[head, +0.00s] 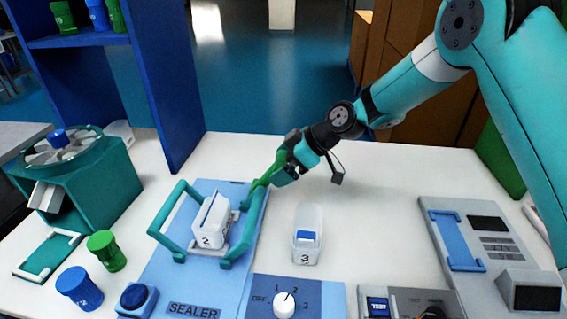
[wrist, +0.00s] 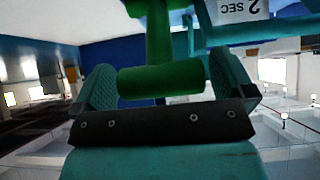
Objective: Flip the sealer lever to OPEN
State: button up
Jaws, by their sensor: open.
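The sealer is a blue plate (head: 185,285) labelled SEALER with teal bar frames (head: 168,225) on it. Its green lever (head: 262,182) slants up and right from the far right side of the plate. A white container marked 2 (head: 211,222) stands between the teal frames. My gripper (head: 284,163) is at the lever's upper end. The lever's base is partly hidden.
A clear container marked 3 (head: 306,240) stands right of the sealer. A dial box (head: 268,288) is in front, and a grey device (head: 470,245) at right. Blue (head: 80,288) and green jars (head: 106,251) stand left. The white table behind container 3 is free.

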jog(key=b+v, duration=0.1)
jog(key=v, duration=1.6)
jog(key=shift+d+b, duration=0.2)
jog(key=shift+b, duration=0.2)
jog(key=shift+r, duration=0.15)
jog(key=s+a+r+m+g+h+p, duration=0.1)
jog(key=s+a+r+m, duration=0.15)
jog(key=s, duration=0.55)
jog(key=s+a+r+m+h+p, duration=0.1)
jog(key=s+a+r+m+h, duration=0.15)
jog(key=s, duration=0.55)
jog(key=s+d+m+h+p, duration=0.1)
jog(key=s+d+m, duration=0.2)
jog(key=s, duration=1.1)
jog(key=shift+d+f+m+g, duration=0.35)
jog(key=shift+f+m+g, duration=0.05)
jog(key=shift+w+h, duration=0.1)
jog(key=shift+h, duration=0.15)
jog(key=shift+c, duration=0.2)
